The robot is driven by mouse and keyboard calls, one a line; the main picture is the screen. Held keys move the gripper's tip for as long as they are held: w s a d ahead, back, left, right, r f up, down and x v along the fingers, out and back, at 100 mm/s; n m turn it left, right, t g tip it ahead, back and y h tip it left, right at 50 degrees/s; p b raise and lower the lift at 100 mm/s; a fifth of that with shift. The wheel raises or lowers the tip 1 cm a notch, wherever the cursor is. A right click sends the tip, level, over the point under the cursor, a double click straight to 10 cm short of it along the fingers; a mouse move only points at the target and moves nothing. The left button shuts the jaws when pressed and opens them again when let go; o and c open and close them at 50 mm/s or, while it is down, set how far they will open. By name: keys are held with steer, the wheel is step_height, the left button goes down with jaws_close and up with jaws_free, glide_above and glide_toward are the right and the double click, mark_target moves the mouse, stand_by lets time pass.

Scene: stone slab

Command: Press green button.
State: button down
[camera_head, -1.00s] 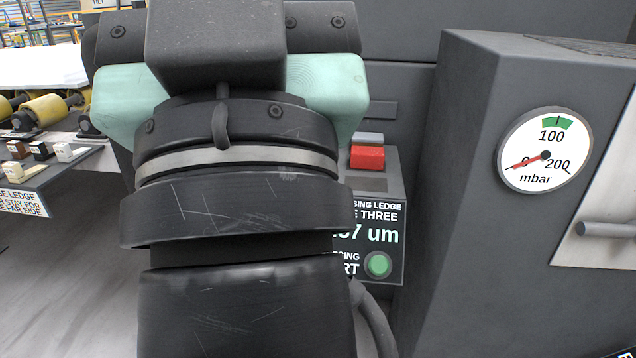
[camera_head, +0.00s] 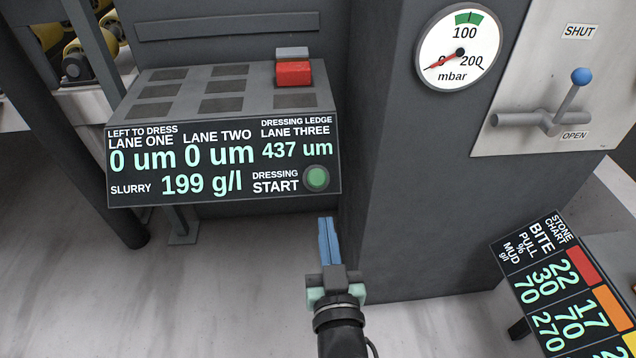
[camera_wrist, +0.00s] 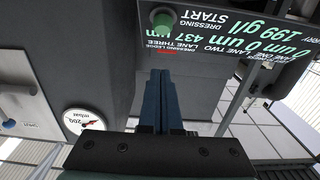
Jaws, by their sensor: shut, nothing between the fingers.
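The green button (camera_head: 316,178) is round and sits at the lower right of the black display panel (camera_head: 222,196), beside the words "DRESSING START". My gripper (camera_head: 327,222) is shut and empty, its blue fingers just below the button in the head view, pointing up toward the panel. The wrist view also shows the green button (camera_wrist: 162,19) near the top, beyond the shut fingertips (camera_wrist: 160,74). A gap seems to lie between fingertips and button; its size is hard to tell. The display reads 0 um, 0 um, 437 um and 199 g/l.
A red block (camera_head: 293,73) sits on the ledge above the panel. A dark cabinet with a gauge (camera_head: 459,46) reading near 0 mbar stands close on the right. Beyond are a blue-knobbed lever (camera_head: 580,77) and a stone chart (camera_head: 560,280).

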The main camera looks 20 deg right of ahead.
steer(key=shift+w, duration=0.15)
steer(key=b, duration=0.4)
glide_toward(317, 173)
step_height(317, 173, up, 3)
steer(key=w, duration=0.3)
steer(key=w+f+b, duration=0.1)
steer(key=w+d+f+b, duration=0.1)
steer(key=shift+w+d+f, duration=0.3)
steer(key=shift+d+f, duration=0.05)
steer(key=shift+f, duration=0.05)
steer(key=shift+b, duration=0.4)
